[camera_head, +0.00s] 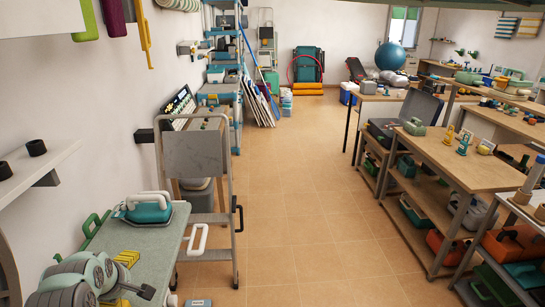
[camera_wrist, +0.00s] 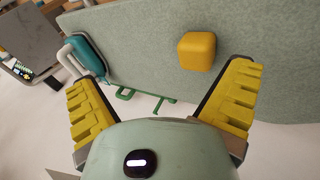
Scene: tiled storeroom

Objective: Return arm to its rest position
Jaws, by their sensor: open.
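My gripper (camera_head: 132,280) is at the lower left of the head view, above the grey-green table (camera_head: 100,242). In the wrist view my gripper (camera_wrist: 160,78) has its two yellow ribbed fingers spread wide, with nothing between them. A yellow block (camera_wrist: 196,52) with rounded edges lies on the table top, beyond the fingers and apart from them. I cannot tell the block from my yellow fingers in the head view.
A teal case (camera_head: 148,211) with a pale handle stands on the table, and also shows in the wrist view (camera_wrist: 86,55). A grey trolley (camera_head: 195,155) stands behind. Workbenches (camera_head: 455,165) line the right. The tiled floor (camera_head: 290,190) between is clear.

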